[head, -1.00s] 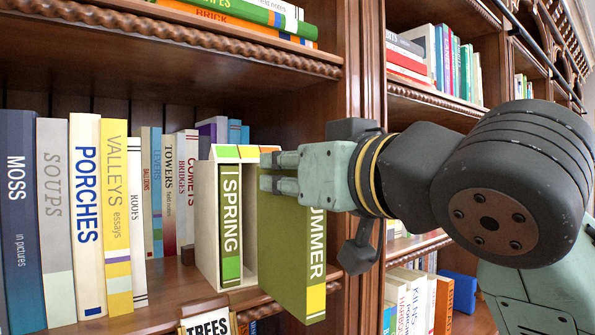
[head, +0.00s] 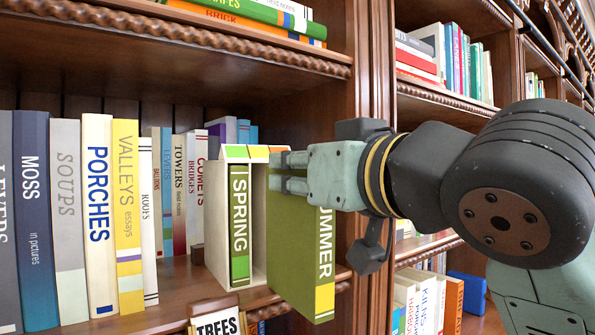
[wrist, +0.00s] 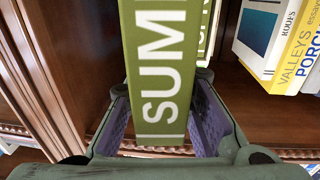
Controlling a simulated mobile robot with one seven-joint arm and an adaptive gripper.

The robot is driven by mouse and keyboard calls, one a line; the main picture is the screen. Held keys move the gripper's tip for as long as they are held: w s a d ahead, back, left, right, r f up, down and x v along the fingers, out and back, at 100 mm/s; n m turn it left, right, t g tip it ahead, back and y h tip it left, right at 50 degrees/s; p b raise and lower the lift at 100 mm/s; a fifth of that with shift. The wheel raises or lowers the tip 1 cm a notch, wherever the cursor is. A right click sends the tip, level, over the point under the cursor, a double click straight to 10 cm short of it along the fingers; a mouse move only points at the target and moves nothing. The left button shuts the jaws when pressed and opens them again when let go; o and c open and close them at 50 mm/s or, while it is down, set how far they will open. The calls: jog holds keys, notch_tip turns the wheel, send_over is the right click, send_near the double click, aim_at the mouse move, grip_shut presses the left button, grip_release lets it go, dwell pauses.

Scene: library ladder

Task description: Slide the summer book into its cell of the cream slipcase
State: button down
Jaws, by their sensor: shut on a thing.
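The summer book (head: 303,255), olive green with a yellow block low on its spine, is upright in front of the shelf. My gripper (head: 290,172) is shut on its upper part from the right. In the wrist view the book's spine (wrist: 165,75) stands between the two fingers (wrist: 168,135). The cream slipcase (head: 216,225) stands on the shelf just left of and behind the book. The green spring book (head: 240,225) fills its left cell. The cell beside it (head: 259,225) looks empty where it shows. The summer book covers the slipcase's right part, so I cannot tell whether it touches it.
A row of books, such as Porches (head: 98,215) and Valleys (head: 128,220), stands left of the slipcase. A dark wooden upright (head: 372,70) rises close behind my gripper. A TREES sign (head: 218,322) hangs at the shelf's front edge. The shelf above overhangs.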

jog(key=shift+x, duration=0.8)
dwell(0.7)
jog(key=shift+s+d, duration=0.1)
jog(key=shift+s, duration=0.25)
jog(key=shift+w+d, duration=0.1)
dwell(1.3)
jog(key=shift+w+y, duration=0.25)
jog(key=shift+y, duration=0.05)
dwell(0.4)
jog(key=shift+s+r, duration=0.1)
jog(key=shift+s, duration=0.25)
dwell(0.5)
jog(key=shift+w, duration=0.4)
dwell(1.1)
jog(key=shift+s, duration=0.3)
dwell(1.4)
